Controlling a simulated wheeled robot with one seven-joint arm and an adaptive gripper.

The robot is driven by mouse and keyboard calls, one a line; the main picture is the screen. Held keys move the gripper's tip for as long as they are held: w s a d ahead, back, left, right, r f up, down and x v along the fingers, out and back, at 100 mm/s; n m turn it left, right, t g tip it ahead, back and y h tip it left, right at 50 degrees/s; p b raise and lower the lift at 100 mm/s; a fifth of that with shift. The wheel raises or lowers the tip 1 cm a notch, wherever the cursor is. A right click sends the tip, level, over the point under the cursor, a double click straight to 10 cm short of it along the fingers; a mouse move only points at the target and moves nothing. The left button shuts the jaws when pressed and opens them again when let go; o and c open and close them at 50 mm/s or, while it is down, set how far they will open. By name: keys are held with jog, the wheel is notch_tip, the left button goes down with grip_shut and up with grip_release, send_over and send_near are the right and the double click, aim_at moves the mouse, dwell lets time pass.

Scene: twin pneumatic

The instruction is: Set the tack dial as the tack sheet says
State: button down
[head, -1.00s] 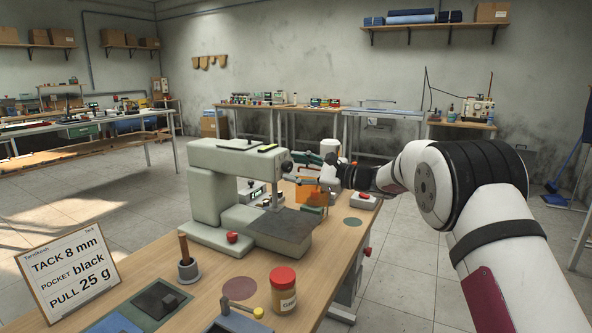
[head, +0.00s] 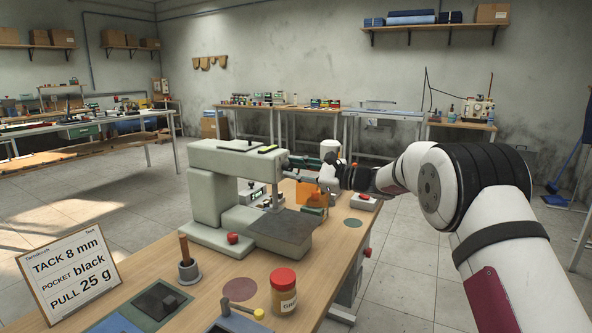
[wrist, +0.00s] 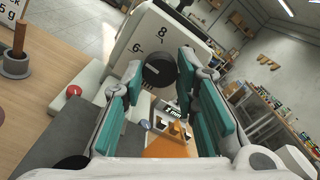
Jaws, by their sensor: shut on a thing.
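The tack sheet (head: 68,270) stands at the left front of the bench and reads TACK 8 mm, POCKET black, PULL 25 g. The tack dial (wrist: 160,69) is a round black knob on the pale face of the sewing machine (head: 220,165). The numbers 8 and 6 show above and to the upper left of it; I cannot read its pointer surely. My gripper (wrist: 160,75), with teal finger pads, is shut on the dial, one finger on each side. In the head view my gripper (head: 296,164) is at the machine's right end.
Floor is free right of the bench.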

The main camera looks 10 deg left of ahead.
jog(key=m+p, duration=0.2)
jog(key=m, duration=0.3)
jog(key=shift+r+m, duration=0.1)
jog(key=shift+m, duration=0.3)
jog(key=m+p, duration=0.1)
jog(key=m, duration=0.3)
jog(key=shift+m, duration=0.4)
jog(key=c, duration=1.2)
grip_release()
jog(key=shift+c, duration=0.2)
jog(key=v, duration=1.2)
